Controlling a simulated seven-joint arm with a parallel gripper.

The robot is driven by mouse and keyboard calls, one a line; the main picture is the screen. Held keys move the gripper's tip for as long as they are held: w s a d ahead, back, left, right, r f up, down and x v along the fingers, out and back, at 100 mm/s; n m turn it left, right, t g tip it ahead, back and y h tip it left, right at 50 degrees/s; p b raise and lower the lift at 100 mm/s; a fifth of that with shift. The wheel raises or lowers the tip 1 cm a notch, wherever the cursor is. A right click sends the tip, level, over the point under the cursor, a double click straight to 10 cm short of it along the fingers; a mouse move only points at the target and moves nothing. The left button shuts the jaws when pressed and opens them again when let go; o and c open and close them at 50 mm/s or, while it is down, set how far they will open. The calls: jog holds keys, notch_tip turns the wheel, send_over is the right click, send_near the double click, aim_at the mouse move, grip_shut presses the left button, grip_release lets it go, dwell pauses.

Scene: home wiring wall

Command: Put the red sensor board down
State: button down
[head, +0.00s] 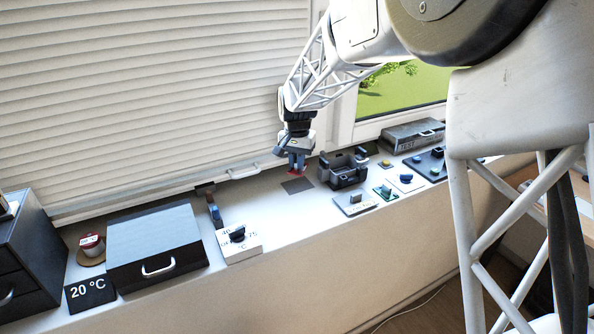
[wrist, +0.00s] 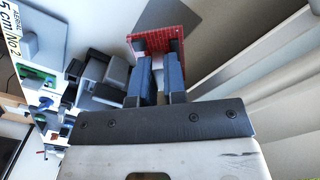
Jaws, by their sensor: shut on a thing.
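The red sensor board (wrist: 158,40) is a small red plate with a grid of dots. In the wrist view it sits between the tips of my gripper (wrist: 160,75), whose two blue-grey fingers are shut on it. In the head view my gripper (head: 296,166) points down over the sill, and a bit of the red board (head: 296,171) shows below the fingertips. The board is close to a dark grey square (head: 297,186) on the sill. I cannot tell whether the board touches the sill.
A dark cradle-like holder (head: 343,170) stands just right of my gripper. Beyond it are small boards, such as a green one (head: 384,192). To the left are a white dial block (head: 239,241) and a dark box (head: 155,245). The sill between dial block and square is clear.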

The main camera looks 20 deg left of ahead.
jog(key=shift+w+a, duration=0.1)
dwell(0.3)
jog(key=shift+f, duration=1.75)
jog(key=shift+f, duration=0.75)
jog(key=c, duration=1.2)
grip_release()
jog(key=shift+f, duration=0.15)
jog(key=shift+o, duration=0.2)
jog(key=shift+f, duration=0.1)
notch_tip(320, 180, up, 14)
